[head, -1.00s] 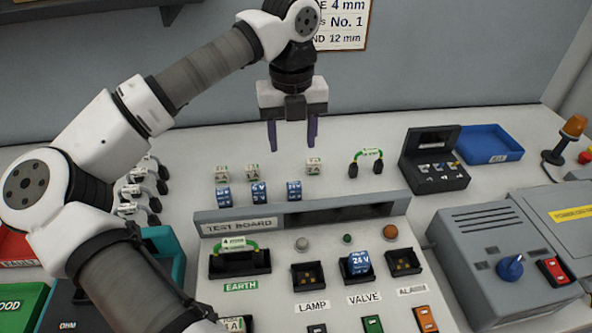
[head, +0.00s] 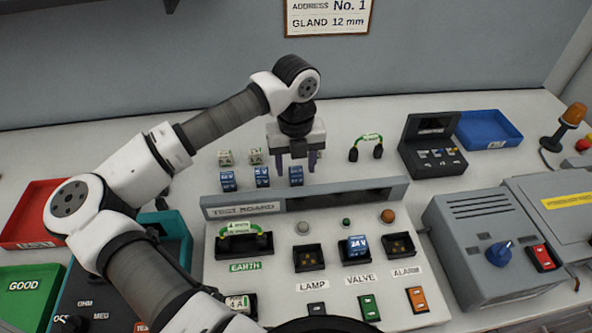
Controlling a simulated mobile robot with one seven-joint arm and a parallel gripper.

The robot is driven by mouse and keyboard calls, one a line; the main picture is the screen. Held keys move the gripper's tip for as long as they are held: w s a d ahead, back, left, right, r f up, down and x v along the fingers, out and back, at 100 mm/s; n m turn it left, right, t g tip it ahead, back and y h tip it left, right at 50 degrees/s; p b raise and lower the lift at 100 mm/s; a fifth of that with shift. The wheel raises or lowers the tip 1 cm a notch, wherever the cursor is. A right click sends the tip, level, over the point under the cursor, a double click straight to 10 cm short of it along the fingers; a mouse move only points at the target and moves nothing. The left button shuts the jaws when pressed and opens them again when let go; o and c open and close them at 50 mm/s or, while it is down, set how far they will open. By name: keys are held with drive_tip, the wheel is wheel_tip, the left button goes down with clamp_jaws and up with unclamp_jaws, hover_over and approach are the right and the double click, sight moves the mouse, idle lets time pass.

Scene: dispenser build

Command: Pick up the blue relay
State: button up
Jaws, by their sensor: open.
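Several blue relays are in view. Three stand in a row behind the test board: a left one (head: 227,182), a middle one (head: 262,178) and a right one (head: 296,177). Another, marked 24 V (head: 357,246), sits in the VALVE socket of the test board. My gripper (head: 296,164) points down, open, at the right relay of the row. Its fingers show to the left and right of that relay's upper part; I cannot tell whether they are around it or behind it. Nothing is seen held.
White relays (head: 226,158) stand behind the blue row. The test board (head: 390,193) has a raised back edge close in front of the row. A green-banded lead (head: 366,147) and a black case (head: 432,145) stand to the right. A blue tray (head: 490,130) lies at the back right.

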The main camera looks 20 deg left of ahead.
drive_tip(key=shift+f, duration=1)
drive_tip(key=c, duration=1)
drive_tip(key=shift+r, duration=0.1)
drive_tip(key=shift+c, duration=0.2)
